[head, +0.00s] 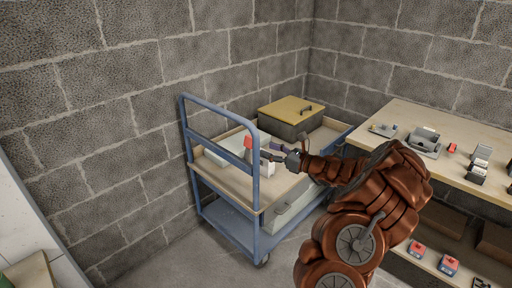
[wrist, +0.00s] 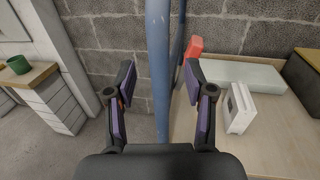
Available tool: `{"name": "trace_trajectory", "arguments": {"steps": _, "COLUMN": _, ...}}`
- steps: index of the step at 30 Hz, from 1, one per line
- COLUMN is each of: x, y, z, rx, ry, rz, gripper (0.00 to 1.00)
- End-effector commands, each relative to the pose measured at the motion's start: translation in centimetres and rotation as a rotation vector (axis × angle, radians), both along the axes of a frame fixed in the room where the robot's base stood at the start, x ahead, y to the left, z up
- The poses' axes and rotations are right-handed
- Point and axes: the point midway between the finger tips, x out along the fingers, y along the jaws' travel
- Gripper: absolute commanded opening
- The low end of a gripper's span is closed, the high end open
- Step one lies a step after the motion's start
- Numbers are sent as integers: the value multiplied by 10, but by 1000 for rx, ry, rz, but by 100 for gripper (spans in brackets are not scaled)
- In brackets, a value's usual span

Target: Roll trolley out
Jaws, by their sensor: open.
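My gripper (head: 272,157) is beside the handle's near upright, above the upper deck. In the wrist view my gripper (wrist: 160,78) is open, and the blue upright (wrist: 159,60) shows in the gap between the fingers, with neither finger clearly touching it. I cannot tell how deep the upright sits between them.
The upper deck carries a yellow-lidded box (head: 291,108), a red item (wrist: 194,46), a pale flat box (wrist: 240,74) and a white device (wrist: 239,108). A workbench (head: 445,120) stands close at right. A green cup (wrist: 20,64) is on a left-hand cabinet. Floor left of the trolley looks clear.

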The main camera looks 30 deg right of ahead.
Motion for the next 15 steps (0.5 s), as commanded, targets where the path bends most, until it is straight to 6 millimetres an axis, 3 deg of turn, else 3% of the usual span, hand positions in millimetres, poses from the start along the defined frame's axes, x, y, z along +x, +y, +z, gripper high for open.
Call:
{"name": "trace_trajectory", "arguments": {"steps": 9, "x": 41, "y": 21, "z": -1, "rx": 1, "ry": 3, "rz": 5, "gripper": 54}}
{"name": "trace_trajectory", "arguments": {"steps": 15, "x": 54, "y": 26, "z": 0, "rx": 0, "ry": 1, "rz": 3, "gripper": 54}}
